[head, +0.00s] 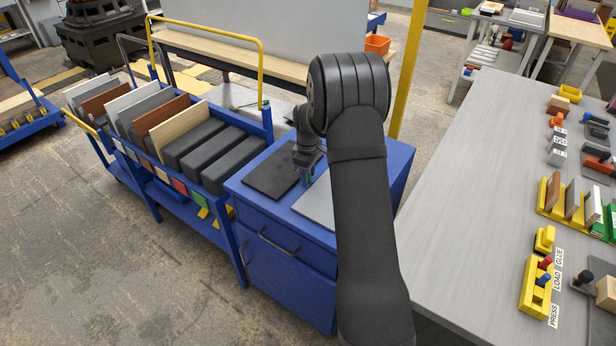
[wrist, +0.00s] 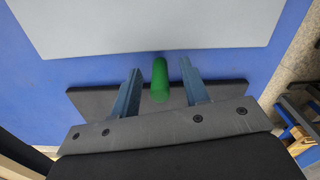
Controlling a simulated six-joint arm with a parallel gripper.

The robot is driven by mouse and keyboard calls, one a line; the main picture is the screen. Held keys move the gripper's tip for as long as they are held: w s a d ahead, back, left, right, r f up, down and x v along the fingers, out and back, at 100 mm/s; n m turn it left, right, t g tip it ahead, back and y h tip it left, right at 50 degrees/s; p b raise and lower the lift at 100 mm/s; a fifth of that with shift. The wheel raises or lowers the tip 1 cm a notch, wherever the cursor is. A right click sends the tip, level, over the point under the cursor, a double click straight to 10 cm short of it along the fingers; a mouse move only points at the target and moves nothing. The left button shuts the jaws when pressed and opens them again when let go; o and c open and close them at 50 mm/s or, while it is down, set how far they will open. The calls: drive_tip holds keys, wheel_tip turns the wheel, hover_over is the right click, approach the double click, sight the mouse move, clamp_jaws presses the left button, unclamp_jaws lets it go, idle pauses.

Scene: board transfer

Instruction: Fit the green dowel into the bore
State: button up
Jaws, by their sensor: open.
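The green dowel (wrist: 159,78) shows in the wrist view between the two blue-grey fingers of my gripper (wrist: 160,68). The fingers are apart, with a visible gap on each side of the dowel. I cannot tell whether the dowel stands or lies. In the head view my gripper (head: 307,176) is low over the blue cabinet top, between the dark plate and the light grey plate; the arm partly covers this spot. I cannot make out the bore in either view.
The blue cabinet (head: 285,272) carries a dark plate (head: 270,172) and a light grey plate (head: 318,206). A blue cart (head: 181,208) with upright boards and dark blocks stands at left. The grey workbench (head: 465,190) at right holds colored fixtures along its far right side.

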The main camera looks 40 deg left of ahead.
drive_tip(key=shift+f, duration=0.3)
clamp_jaws()
